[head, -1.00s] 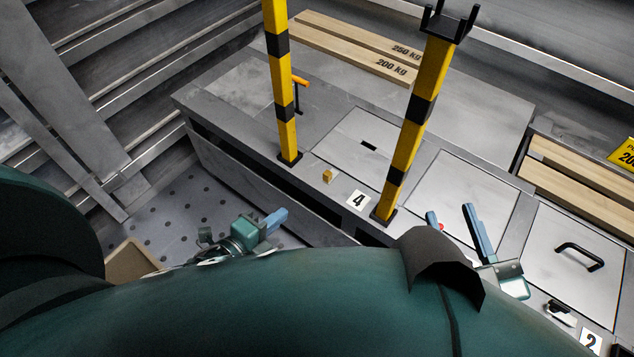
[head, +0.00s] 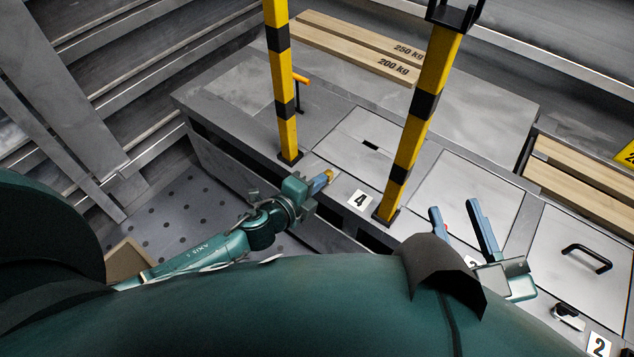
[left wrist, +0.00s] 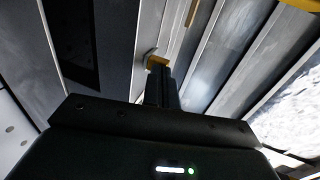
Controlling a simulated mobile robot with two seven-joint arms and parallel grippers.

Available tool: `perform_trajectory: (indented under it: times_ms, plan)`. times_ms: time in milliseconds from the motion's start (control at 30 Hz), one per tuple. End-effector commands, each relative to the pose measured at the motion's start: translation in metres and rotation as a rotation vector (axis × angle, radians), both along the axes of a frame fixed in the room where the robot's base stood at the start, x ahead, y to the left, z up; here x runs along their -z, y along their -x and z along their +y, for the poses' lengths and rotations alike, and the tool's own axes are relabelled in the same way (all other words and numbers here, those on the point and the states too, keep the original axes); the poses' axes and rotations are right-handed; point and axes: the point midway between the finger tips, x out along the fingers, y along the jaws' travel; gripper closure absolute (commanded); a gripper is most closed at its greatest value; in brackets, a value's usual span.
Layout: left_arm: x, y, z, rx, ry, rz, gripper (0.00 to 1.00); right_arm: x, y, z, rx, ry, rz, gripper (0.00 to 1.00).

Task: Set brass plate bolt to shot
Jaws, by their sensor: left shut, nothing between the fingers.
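The small brass bolt (head: 330,175) sits at the front edge of the grey bench top, left of the number 4 label. My left gripper (head: 322,183) is shut and empty, its blue fingertips right beside the brass bolt. In the left wrist view the brass bolt (left wrist: 157,61) shows just beyond the dark fingertips (left wrist: 160,80); I cannot tell whether they touch. The fingers hide part of the bolt. My right gripper (head: 459,215) has its two blue fingers apart over the bench front, with nothing seen between them.
Two yellow-and-black posts stand on the bench, one left (head: 282,90) and one right (head: 415,130) of the number 4 label (head: 360,201). An orange-topped lever (head: 301,80) is behind the left post. A lid with a black handle (head: 587,258) lies at right.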

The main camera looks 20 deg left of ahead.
Motion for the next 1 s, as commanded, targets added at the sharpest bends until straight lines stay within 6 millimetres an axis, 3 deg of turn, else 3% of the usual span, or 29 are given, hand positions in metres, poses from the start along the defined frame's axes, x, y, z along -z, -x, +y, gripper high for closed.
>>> perform_trajectory:
  times_ms: [333, 600, 1000]
  plan:
    - [0.000, -0.002, -0.001, 0.000, 0.000, 0.000, 1.00, 0.000, 0.000, 0.000, -0.001, -0.001, 0.000, 0.64]
    - [-0.001, -0.032, -0.011, -0.002, -0.001, 0.000, 1.00, -0.002, 0.000, 0.000, 0.001, 0.009, -0.005, 0.64]
    - [-0.001, -0.034, -0.012, -0.001, 0.001, -0.003, 1.00, 0.000, -0.001, -0.001, 0.004, 0.013, -0.004, 0.64]
